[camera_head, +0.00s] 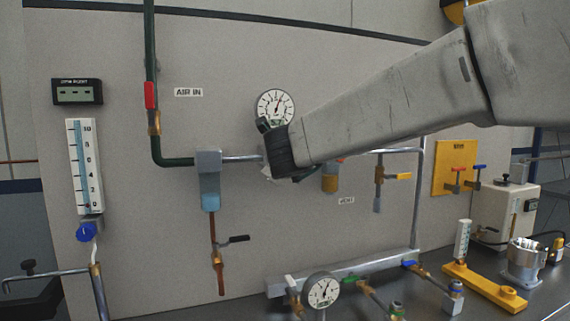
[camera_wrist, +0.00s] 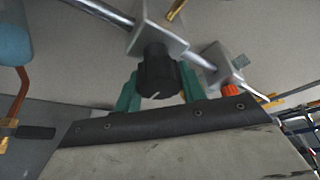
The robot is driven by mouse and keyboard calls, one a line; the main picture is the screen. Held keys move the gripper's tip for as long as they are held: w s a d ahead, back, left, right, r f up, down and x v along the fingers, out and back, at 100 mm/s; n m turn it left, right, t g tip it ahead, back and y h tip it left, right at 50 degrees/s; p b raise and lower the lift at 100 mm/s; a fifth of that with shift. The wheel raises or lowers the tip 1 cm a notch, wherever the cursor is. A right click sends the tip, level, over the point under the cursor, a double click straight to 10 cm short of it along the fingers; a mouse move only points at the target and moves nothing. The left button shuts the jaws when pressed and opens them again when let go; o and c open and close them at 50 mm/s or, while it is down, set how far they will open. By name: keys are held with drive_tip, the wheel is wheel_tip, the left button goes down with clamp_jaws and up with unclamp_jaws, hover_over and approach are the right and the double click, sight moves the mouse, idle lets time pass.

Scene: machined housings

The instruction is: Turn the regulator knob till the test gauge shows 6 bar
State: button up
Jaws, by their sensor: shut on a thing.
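The black regulator knob (camera_wrist: 156,78) shows in the wrist view under a grey block (camera_wrist: 157,38) on the pipe, with a pale mark on its face. My gripper (camera_wrist: 160,84) has a green finger on each side of the knob and is shut on it. In the head view my arm hides the knob and most of the regulator. A round white gauge (camera_head: 275,104) sits on the panel just above my gripper, its needle pointing up and slightly right; its lower part is partly covered. A second round gauge (camera_head: 322,290) stands low at the bench. I cannot read either scale.
A filter with a blue bowl (camera_head: 210,186) hangs left of my gripper. An amber-bowled unit (camera_head: 330,180) and a yellow-handled valve (camera_head: 396,176) are to the right. A red-handled valve (camera_head: 151,96) is on the green pipe. A manifold bar (camera_head: 340,274) runs below.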

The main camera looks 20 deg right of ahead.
drive_tip(key=shift+f, duration=0.1)
drive_tip(key=o, duration=1)
drive_tip(key=shift+c, duration=0.2)
drive_tip(key=v, duration=0.7)
drive_tip(key=shift+s, duration=0.35)
